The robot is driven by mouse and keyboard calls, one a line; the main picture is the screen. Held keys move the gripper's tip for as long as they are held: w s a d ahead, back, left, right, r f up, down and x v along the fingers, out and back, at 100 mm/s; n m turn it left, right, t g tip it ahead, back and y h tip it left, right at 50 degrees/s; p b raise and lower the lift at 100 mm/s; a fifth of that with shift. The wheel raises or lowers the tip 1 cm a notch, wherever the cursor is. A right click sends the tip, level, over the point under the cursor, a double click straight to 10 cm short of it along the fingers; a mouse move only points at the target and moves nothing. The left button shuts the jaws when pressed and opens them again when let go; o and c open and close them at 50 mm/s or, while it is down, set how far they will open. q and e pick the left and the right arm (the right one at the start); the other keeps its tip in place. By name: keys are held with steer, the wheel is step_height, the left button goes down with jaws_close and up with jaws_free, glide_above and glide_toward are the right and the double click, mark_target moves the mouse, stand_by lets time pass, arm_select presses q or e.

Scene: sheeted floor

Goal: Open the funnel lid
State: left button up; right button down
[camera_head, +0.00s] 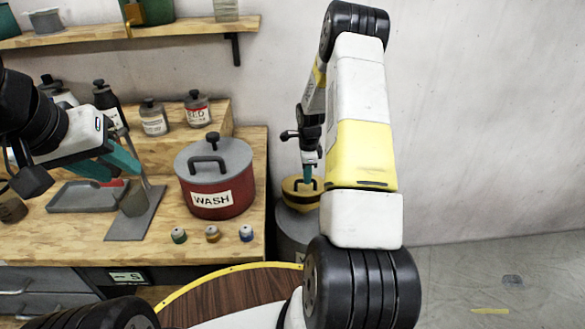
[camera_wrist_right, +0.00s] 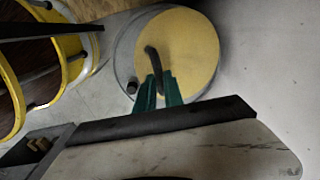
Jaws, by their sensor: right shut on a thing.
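The yellow funnel lid (camera_head: 294,198) is round with a dark handle. It is over a grey drum-like container (camera_head: 291,231) beside the bench; I cannot tell whether the lid is seated or slightly raised. In the right wrist view the lid (camera_wrist_right: 198,52) covers most of the grey round top (camera_wrist_right: 124,58), whose rim shows on the left. My right gripper (camera_head: 308,176) reaches down from above, its teal fingers (camera_wrist_right: 160,82) shut on the handle (camera_wrist_right: 153,63).
A red WASH pot (camera_head: 232,180) with a grey lid stands at the bench's right end. Three small jars (camera_head: 212,234) stand in front. A grey tray (camera_head: 80,197) and a metal stand (camera_head: 135,222) are on the left. Floor to the right is mostly clear.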

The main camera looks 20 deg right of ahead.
steer(key=w+d+r, duration=0.2)
steer(key=w, duration=0.6)
steer(key=w+d+r, duration=0.2)
steer(key=w+r, duration=0.1)
steer(key=w, duration=0.5)
steer(key=shift+r, duration=0.25)
steer(key=c, duration=1.5)
jaws_free()
steer(key=shift+o, duration=0.2)
steer(key=shift+r, duration=0.1)
step_height(320, 180, up, 8)
steer(key=shift+s, duration=0.25)
